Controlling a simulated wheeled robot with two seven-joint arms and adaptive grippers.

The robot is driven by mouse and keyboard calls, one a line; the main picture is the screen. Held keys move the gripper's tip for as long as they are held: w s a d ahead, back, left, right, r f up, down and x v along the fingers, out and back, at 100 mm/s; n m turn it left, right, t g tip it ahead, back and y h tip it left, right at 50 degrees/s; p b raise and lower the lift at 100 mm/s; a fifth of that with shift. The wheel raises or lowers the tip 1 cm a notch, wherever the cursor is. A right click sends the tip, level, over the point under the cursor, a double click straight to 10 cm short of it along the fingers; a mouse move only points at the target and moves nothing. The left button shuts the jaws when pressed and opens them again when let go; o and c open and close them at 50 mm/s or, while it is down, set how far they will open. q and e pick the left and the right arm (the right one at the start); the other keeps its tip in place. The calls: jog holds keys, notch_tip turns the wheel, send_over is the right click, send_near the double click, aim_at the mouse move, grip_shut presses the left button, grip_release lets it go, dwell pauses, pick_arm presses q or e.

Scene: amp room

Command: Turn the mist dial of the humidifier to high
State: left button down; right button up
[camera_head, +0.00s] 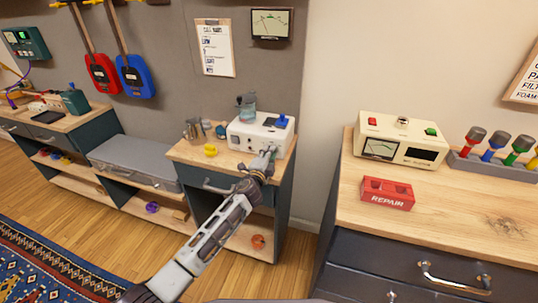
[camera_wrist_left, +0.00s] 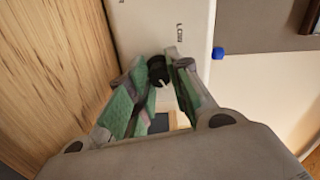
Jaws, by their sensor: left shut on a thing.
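The humidifier (camera_head: 243,138) is a white box with a dark grey-blue part on top, on the wooden top of a small cabinet. My left gripper (camera_head: 269,153) reaches its front at the right side. In the left wrist view, my left gripper (camera_wrist_left: 163,72) has its green-padded fingers closed about the black mist dial (camera_wrist_left: 157,68) on the white face (camera_wrist_left: 150,25). A pale pointer mark shows on the dial. Lettering that looks like "LOW" is printed near it. The fingers hide the dial's sides. My right gripper is in neither view.
A blue knob (camera_head: 282,121) sits on the box's right end. A yellow object (camera_head: 210,150) and metal jugs (camera_head: 193,128) stand to its left on the cabinet. The right bench holds a cream meter unit (camera_head: 400,138) and a red REPAIR box (camera_head: 386,194).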

pick_arm(q)
jog(key=c, duration=1.3)
grip_release()
jog(key=shift+f, duration=0.2)
jog(key=shift+r, duration=0.1)
jog(key=shift+v, duration=6.05)
